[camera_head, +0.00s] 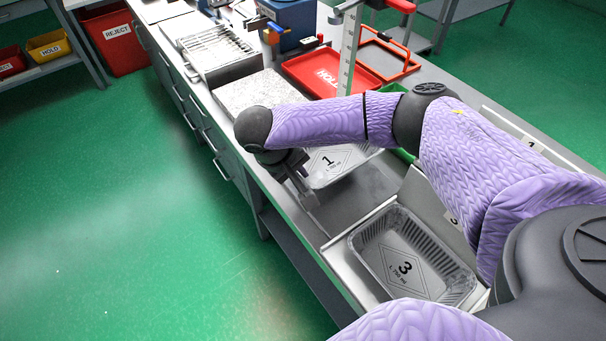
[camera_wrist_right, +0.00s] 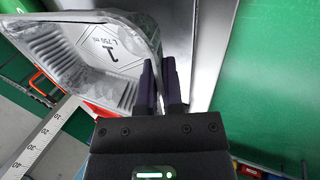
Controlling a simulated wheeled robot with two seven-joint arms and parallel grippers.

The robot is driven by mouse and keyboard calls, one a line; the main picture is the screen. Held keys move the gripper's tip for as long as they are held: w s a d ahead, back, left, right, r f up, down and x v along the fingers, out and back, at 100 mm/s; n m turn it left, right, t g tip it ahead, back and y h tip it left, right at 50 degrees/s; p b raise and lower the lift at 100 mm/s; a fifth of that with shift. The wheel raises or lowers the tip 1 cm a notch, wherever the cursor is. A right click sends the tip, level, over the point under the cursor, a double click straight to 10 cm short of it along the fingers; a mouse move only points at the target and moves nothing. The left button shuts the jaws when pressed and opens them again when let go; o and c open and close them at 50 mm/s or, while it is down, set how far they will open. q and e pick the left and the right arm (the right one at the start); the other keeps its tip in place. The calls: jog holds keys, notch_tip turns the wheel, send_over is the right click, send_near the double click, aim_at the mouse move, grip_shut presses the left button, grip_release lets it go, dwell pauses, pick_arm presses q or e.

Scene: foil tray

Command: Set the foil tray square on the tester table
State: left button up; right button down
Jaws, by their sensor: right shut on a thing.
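A silver foil tray marked 1 (camera_head: 340,163) is partly hidden behind my right arm in the head view. It also shows in the right wrist view (camera_wrist_right: 95,55), with its open inside and ribbed walls visible. My right gripper (camera_head: 307,198) is at the tray's near-left edge. In the wrist view its dark fingers (camera_wrist_right: 162,88) are closed on the tray's rim. I cannot tell whether the tray is clear of the surface below. A speckled grey slab (camera_head: 245,92) lies on the bench beyond my arm; I cannot tell whether it is the tester table. My left gripper is out of view.
Another foil tray marked 3 (camera_head: 385,262) lies in a walled metal bay at the near end. An upright ruler (camera_head: 349,50), a red tray (camera_head: 318,68) and a blue device (camera_head: 292,22) stand farther along the bench. A wire rack (camera_head: 212,48) lies beyond the slab.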

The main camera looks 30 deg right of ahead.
notch_tip(320, 180, down, 3)
jog(key=shift+r+b, duration=0.1)
jog(key=shift+b, duration=0.35)
jog(key=shift+r, duration=0.1)
jog(key=c, duration=0.8)
grip_release()
